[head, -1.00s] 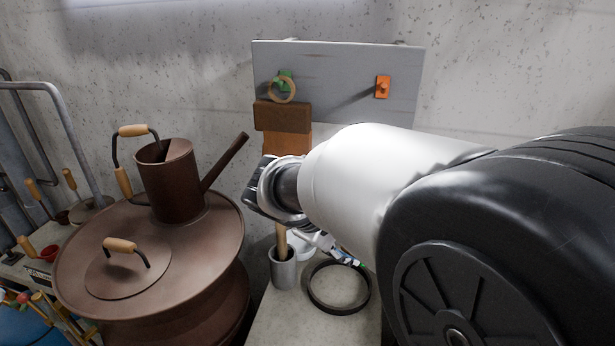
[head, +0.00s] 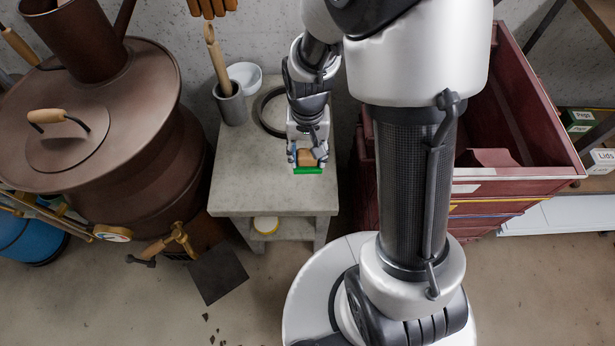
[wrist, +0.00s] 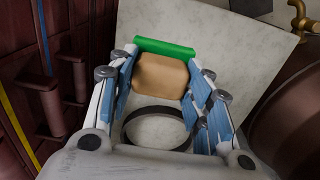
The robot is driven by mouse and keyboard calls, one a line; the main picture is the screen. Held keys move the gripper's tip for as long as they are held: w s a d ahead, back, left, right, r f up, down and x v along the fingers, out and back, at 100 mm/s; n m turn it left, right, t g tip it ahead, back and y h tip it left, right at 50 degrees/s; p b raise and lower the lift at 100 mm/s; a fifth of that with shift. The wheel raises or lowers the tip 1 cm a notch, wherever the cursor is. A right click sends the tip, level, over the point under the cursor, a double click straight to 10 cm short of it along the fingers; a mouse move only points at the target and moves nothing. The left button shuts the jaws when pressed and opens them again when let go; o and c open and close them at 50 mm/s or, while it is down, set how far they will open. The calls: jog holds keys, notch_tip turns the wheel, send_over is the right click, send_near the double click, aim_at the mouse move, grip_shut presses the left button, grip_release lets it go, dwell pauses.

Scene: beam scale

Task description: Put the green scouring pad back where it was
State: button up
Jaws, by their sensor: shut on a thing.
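The green scouring pad (head: 308,170) shows as a flat green layer with a tan block between my fingers. In the wrist view the green strip (wrist: 165,47) lies along the far side of the tan block (wrist: 160,77). My gripper (head: 307,157) points down and is shut on this block, with a finger on each side. It is over the right part of the pale stone table (head: 265,185), near its front edge. I cannot tell whether the pad touches the tabletop. The pad's green face is mostly hidden.
A dark ring (head: 261,118) lies on the table behind my gripper. A grey cup (head: 231,107) with a wooden-handled tool and a white bowl (head: 245,75) stand at the back left. A brown drum (head: 130,125) is left; red crates (head: 520,130) are right. The table's front left is clear.

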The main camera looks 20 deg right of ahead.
notch_tip(320, 180, down, 11)
jog(key=b, duration=0.3)
jog(key=shift+f+b, duration=0.1)
jog(key=shift+b, duration=0.2)
jog(key=o, duration=0.9)
jog(key=shift+o, duration=0.2)
